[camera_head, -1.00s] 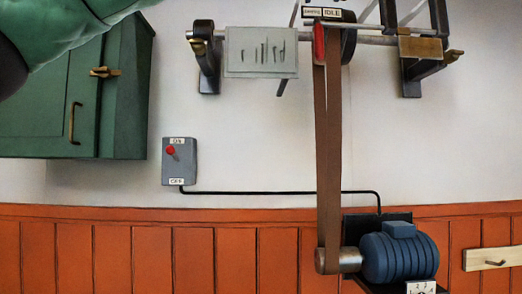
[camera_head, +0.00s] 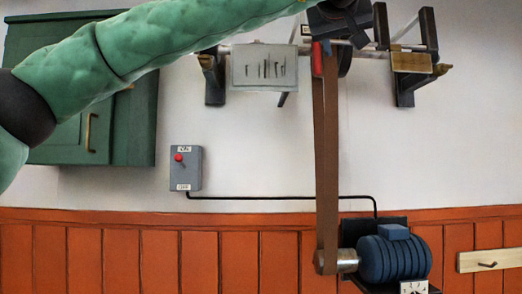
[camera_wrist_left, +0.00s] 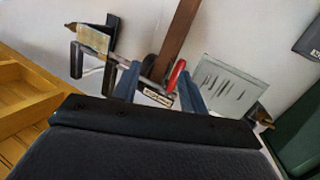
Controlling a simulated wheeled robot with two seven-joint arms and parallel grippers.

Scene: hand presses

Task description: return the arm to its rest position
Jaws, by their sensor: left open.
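My left arm, in a green padded sleeve, reaches from the left edge across the top of the head view. My left gripper (camera_head: 338,18) is dark and sits at the top of the picture, in front of the shaft and pulley area, with its fingertips hard to make out. In the left wrist view its two blue fingers (camera_wrist_left: 158,90) stand apart with nothing held between them. Beyond them are a red handle (camera_wrist_left: 176,75) and a small lettered plate (camera_wrist_left: 159,98). The red handle also shows in the head view (camera_head: 316,60), just below the gripper. My right gripper is not in view.
A brown belt (camera_head: 326,160) runs from the overhead shaft down to a blue motor (camera_head: 394,258). A pale sheet with tally marks (camera_head: 264,68) hangs by the shaft. A grey switch box (camera_head: 186,168) is on the wall. My arm partly covers a green cabinet (camera_head: 132,130).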

